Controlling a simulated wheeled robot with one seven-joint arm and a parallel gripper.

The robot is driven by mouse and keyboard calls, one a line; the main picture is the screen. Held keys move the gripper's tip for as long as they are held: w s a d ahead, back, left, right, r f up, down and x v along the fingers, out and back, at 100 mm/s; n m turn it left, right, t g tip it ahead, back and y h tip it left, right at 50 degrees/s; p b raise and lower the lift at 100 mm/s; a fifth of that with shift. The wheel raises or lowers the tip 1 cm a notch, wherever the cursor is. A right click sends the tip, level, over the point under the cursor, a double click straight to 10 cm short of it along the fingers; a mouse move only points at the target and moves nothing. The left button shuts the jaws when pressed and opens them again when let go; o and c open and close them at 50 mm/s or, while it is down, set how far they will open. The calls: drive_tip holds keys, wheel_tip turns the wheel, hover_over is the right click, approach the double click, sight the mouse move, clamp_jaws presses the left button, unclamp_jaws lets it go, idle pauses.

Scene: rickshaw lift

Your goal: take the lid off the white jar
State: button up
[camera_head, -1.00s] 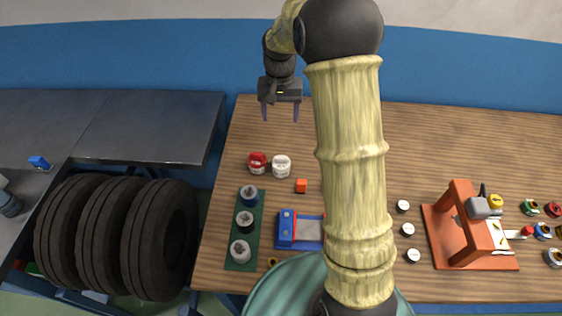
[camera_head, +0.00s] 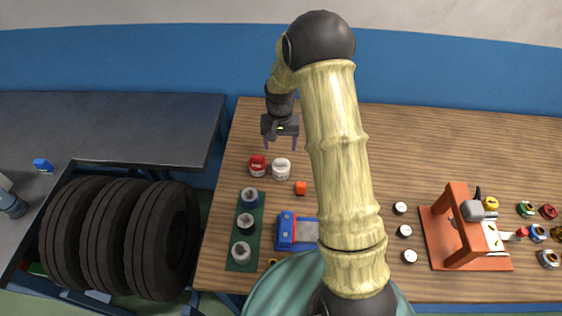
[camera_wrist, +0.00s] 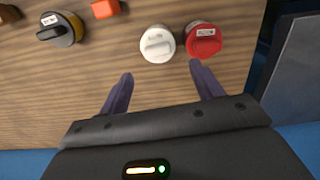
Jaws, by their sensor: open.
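The white jar (camera_head: 281,170) stands on the wooden table, with its white lid (camera_wrist: 157,43) on top; the lid carries a raised bar grip. A red jar (camera_head: 257,166) stands close on its left in the head view and on its right in the wrist view (camera_wrist: 203,40). My gripper (camera_head: 281,146) is open and empty, with its two fingers pointing toward the jars. In the wrist view the white lid lies ahead of the fingertips, between their lines, and the fingers (camera_wrist: 162,84) do not touch it.
A small orange cube (camera_head: 301,188) and a blue-and-red device (camera_head: 298,231) are in front of the jars. A green strip (camera_head: 243,262) holds several round-topped pieces. An orange press-like stand (camera_head: 460,232) is at the right. The table's back is clear.

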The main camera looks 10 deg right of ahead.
sight(281, 160)
drive_tip(key=shift+f, duration=0.8)
drive_tip(key=shift+s+f+p, duration=0.15)
drive_tip(key=shift+f+p, duration=0.45)
drive_tip(key=shift+f, duration=0.7)
drive_tip(key=shift+s+f+p, duration=0.1)
drive_tip(key=shift+f+p, duration=0.5)
drive_tip(key=shift+f, duration=0.7)
drive_tip(key=c, duration=1.1)
drive_tip(key=shift+o, duration=0.2)
drive_tip(key=shift+r, duration=0.1)
wheel_tip(281, 160, up, 10)
drive_tip(key=b, duration=0.2)
drive_tip(key=shift+b, duration=0.35)
